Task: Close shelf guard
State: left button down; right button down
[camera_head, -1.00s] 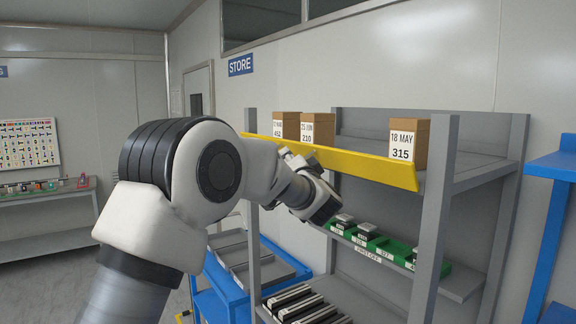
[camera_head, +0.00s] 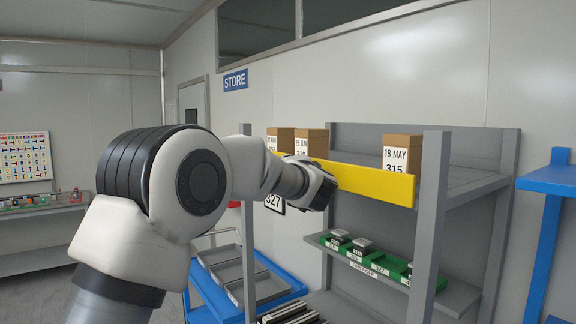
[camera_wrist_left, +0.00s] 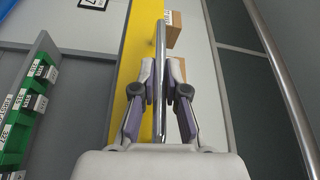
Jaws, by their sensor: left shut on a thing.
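The shelf guard (camera_head: 375,184) is a yellow bar across the front of the upper shelf, its broad face toward me. My left gripper (camera_head: 322,188) is at the guard's front, hiding part of it. In the left wrist view the guard (camera_wrist_left: 135,60) runs up the picture beside a slim metal bar (camera_wrist_left: 160,90). The fingers of my left gripper (camera_wrist_left: 161,66) close on this bar from both sides. Whether the guard's far end touches the left post is hidden. My right gripper is not in view.
Cartons stand behind the guard, including one marked 18 MAY 315 (camera_head: 402,155). Green bins (camera_head: 365,260) sit on the lower shelf. A grey post (camera_head: 430,230) stands at the right. A blue cart (camera_head: 205,285) and a blue rack (camera_head: 545,178) flank the shelving.

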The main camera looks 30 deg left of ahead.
pick_arm(q)
jog(key=shift+r, duration=0.1)
jog(key=c, duration=1.2)
grip_release()
jog(key=v, duration=1.1)
jog(key=shift+s+d+f, duration=0.2)
jog(key=shift+f, duration=0.05)
jog(key=shift+d, duration=0.15)
